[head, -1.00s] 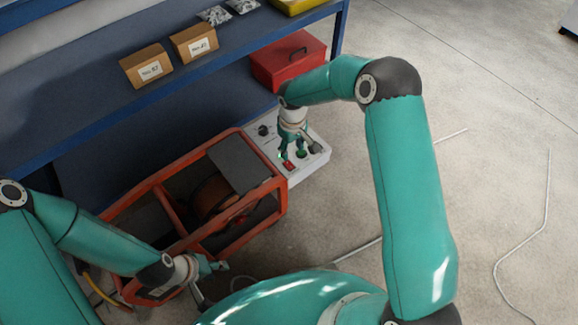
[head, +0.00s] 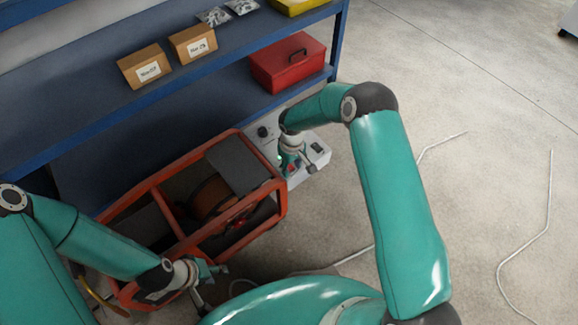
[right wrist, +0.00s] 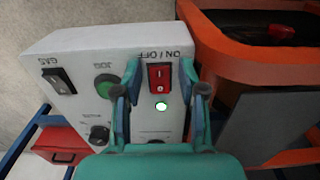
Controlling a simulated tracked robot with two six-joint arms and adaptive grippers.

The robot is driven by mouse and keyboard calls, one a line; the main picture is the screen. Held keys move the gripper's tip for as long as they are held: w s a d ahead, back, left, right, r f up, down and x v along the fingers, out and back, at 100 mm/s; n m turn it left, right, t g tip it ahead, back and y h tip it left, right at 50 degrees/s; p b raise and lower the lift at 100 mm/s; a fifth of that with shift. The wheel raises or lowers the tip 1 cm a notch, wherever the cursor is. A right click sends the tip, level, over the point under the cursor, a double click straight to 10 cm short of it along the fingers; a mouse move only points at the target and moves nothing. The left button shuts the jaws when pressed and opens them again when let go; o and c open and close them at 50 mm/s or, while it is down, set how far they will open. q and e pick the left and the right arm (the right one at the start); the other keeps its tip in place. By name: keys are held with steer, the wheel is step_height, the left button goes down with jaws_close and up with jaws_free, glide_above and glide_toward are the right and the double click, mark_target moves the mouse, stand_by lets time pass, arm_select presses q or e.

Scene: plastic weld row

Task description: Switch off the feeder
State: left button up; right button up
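The feeder is an orange tube frame (head: 281,203) with a white control box (head: 316,160) at its right end. In the right wrist view the box face (right wrist: 88,50) carries a red ON / OFF rocker switch (right wrist: 159,78) with a lit green lamp (right wrist: 160,106) beside it. My right gripper (head: 294,166) is at the box. Its fingers are open and empty, with one tip on each side of the red switch; I cannot tell whether they touch the box. My left gripper (head: 212,270) is by the near lower edge of the frame, its fingers too small to read.
The box also has a black GAS switch (right wrist: 60,80), a green JOG button (right wrist: 105,86) and a black knob (right wrist: 99,134). A red toolbox (head: 288,66) and cardboard boxes (head: 145,68) sit on the blue shelving (head: 85,125). Open floor lies to the right.

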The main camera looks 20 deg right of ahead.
jaws_close()
steer(key=shift+w+a+f+g+h+b, duration=0.15)
steer(key=shift+w+g+h+b, duration=0.25)
steer(key=shift+g+b, duration=0.75)
steer(key=shift+r+g+b, duration=0.25)
steer(key=shift+b, duration=0.4)
steer(key=shift+o, duration=1.4)
jaws_free()
steer(key=shift+r, duration=0.1)
